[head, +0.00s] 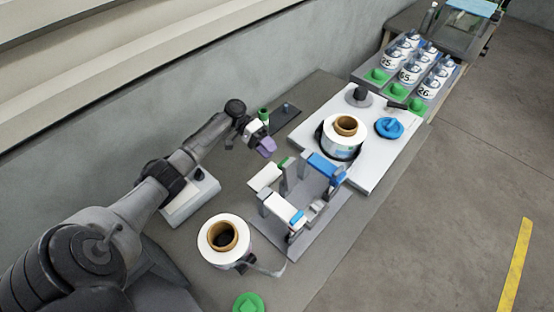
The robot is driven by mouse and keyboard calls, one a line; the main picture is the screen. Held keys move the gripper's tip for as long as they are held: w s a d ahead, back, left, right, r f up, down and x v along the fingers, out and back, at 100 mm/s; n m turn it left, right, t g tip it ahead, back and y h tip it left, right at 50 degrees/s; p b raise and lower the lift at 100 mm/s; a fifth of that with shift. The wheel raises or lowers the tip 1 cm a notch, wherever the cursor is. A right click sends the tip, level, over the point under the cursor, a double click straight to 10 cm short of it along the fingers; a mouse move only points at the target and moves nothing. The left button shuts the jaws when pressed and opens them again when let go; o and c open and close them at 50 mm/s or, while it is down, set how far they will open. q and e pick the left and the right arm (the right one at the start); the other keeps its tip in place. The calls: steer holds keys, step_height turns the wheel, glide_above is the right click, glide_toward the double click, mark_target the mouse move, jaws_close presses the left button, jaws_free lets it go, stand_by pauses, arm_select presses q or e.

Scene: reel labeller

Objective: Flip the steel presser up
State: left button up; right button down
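The labelling fixture (310,222) stands on the table in the middle of the view, a grey base with upright plates, a blue-topped block (326,167) and a white block (283,210). A small light-grey metal part (318,210) sits low between its plates. It may be the steel presser, but it is too small to be sure or to tell its position. My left gripper (260,138) is beyond the fixture to its upper left, apart from it. A purple piece shows at its tip, and its finger gap cannot be made out. My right gripper is not in view.
A label reel (222,234) stands near left of the fixture. Another reel (344,135) and a blue knob (389,127) are on a white plate (381,160) behind. Numbered bottles (410,72) stand at the back right. A green piece (248,302) lies at the front.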

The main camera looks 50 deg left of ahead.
arm_select(q)
steer(key=b+v, duration=0.1)
steer(key=v, duration=0.7)
steer(key=shift+a+b, duration=0.2)
steer(key=shift+b, duration=0.1)
steer(key=shift+r, duration=0.15)
